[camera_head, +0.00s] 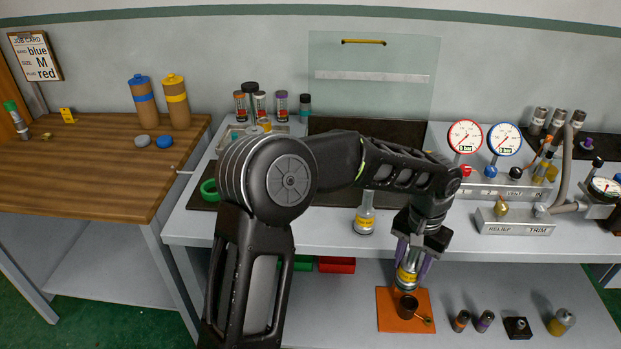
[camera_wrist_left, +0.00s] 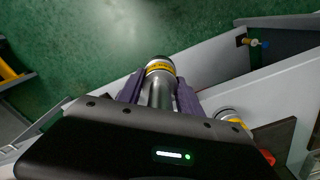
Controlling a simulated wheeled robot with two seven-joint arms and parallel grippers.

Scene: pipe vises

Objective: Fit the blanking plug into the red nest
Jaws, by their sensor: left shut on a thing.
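My left gripper (camera_head: 420,250) points down and is shut on a grey metal cylinder with a yellow band (camera_head: 407,276). In the left wrist view the same cylinder (camera_wrist_left: 160,72) sits between the purple fingers. In the head view its lower end is close to a dark round cup (camera_head: 407,303) on an orange mat (camera_head: 390,323); I cannot tell whether they touch. A red tray (camera_head: 337,265), perhaps the red nest, shows on the lower surface beside a green one. I cannot tell which thing is the blanking plug. My right gripper is not in view.
A similar yellow-banded cylinder (camera_head: 364,217) stands on the bench. Several small fittings, including a square black block (camera_head: 517,327), stand right of the mat. Gauges (camera_head: 465,137) and a relief/trim block (camera_head: 515,222) occupy the bench's right. The job card (camera_head: 36,56) reads blue, M, red.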

